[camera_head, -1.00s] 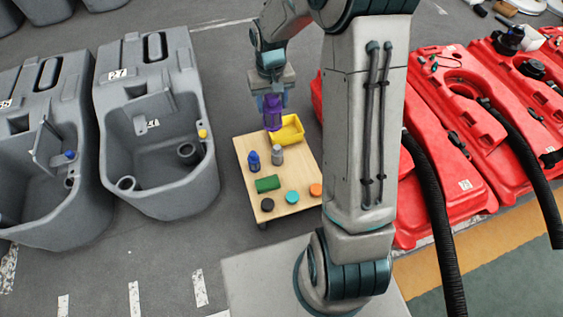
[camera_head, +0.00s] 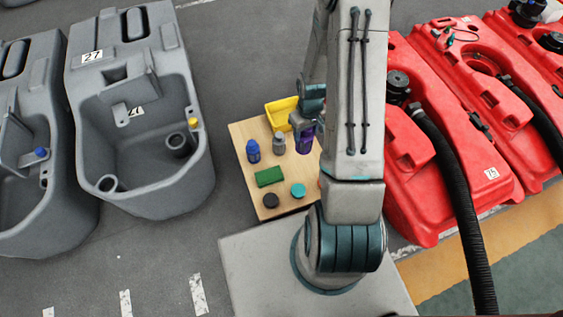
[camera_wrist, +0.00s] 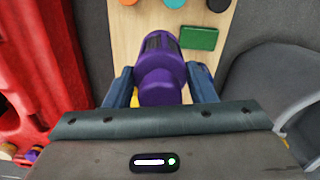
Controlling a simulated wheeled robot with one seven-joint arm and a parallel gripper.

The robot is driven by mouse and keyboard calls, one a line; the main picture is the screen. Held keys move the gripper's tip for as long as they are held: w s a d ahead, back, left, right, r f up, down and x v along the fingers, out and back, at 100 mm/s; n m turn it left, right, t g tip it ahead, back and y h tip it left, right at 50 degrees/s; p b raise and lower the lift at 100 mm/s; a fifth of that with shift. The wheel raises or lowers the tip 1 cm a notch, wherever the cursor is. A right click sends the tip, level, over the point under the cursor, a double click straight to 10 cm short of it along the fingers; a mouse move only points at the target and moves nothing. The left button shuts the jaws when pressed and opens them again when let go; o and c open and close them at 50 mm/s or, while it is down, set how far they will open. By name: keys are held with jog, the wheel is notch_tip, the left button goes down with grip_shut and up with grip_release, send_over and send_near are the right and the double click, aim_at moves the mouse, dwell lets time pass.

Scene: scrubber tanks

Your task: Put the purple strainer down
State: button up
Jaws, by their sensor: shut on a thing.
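The purple strainer (camera_head: 305,141) is held upright in my gripper (camera_head: 304,124), over the right part of a light wooden table (camera_head: 242,142). In the wrist view the purple strainer (camera_wrist: 160,70) sits between both fingers of my gripper (camera_wrist: 161,82). I cannot tell whether its bottom touches the table. My arm hides the table's right edge.
On the table stand a blue strainer (camera_head: 253,151), a grey strainer (camera_head: 279,143), a yellow bin (camera_head: 280,113), a green block (camera_head: 269,177), a black cap (camera_head: 270,200) and a teal cap (camera_head: 298,190). Grey tanks (camera_head: 140,190) stand left, red tanks (camera_head: 400,190) right.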

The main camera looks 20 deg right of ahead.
jog(key=s+d+f+n+b, duration=0.1)
jog(key=s+d+f+b, duration=0.1)
jog(key=s+f, duration=0.3)
jog(key=s+d+f+b, duration=0.1)
jog(key=s+f+b, duration=0.1)
jog(key=f, duration=0.5)
jog(key=shift+w+d+f+b, duration=0.2)
jog(key=shift+w+f+b, duration=1.35)
jog(key=shift+w+f, duration=1.3)
jog(key=shift+w+d+f+b, duration=0.2)
jog(key=shift+w+f+b, duration=1.3)
jog(key=shift+w+f, duration=1.25)
jog(key=shift+f, duration=0.2)
jog(key=o, duration=1.1)
jog(key=shift+r, duration=0.2)
